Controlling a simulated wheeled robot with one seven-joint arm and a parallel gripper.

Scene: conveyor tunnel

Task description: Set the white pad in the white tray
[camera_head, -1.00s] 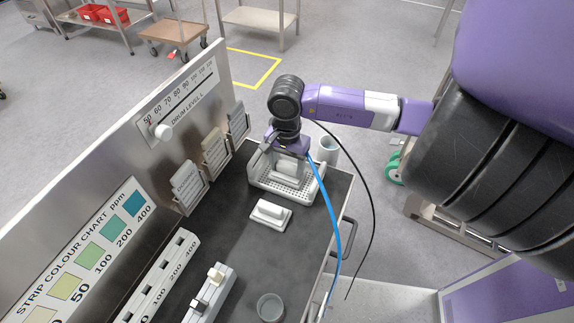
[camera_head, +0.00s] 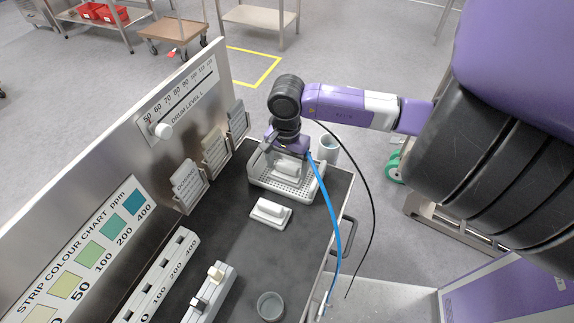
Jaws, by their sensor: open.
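The white tray (camera_head: 257,184), with a perforated floor and raised rim, sits at the far right of the dark bench top. A white pad (camera_head: 287,171) lies inside it, partly hidden by my gripper. My gripper (camera_head: 286,156) points down over the tray, just above or around the pad's top, with its jaws open; the fingertips are hard to make out. A second white block (camera_head: 270,212) with a raised ridge lies on the bench in front of the tray, clear of my gripper.
A pale cup (camera_head: 328,150) stands behind the tray's right side, and a grey cup (camera_head: 271,306) stands near the front. White slotted racks (camera_head: 160,275) lie at left beside the upright metal panel (camera_head: 165,150). Blue and black cables hang from my arm across the bench's right edge.

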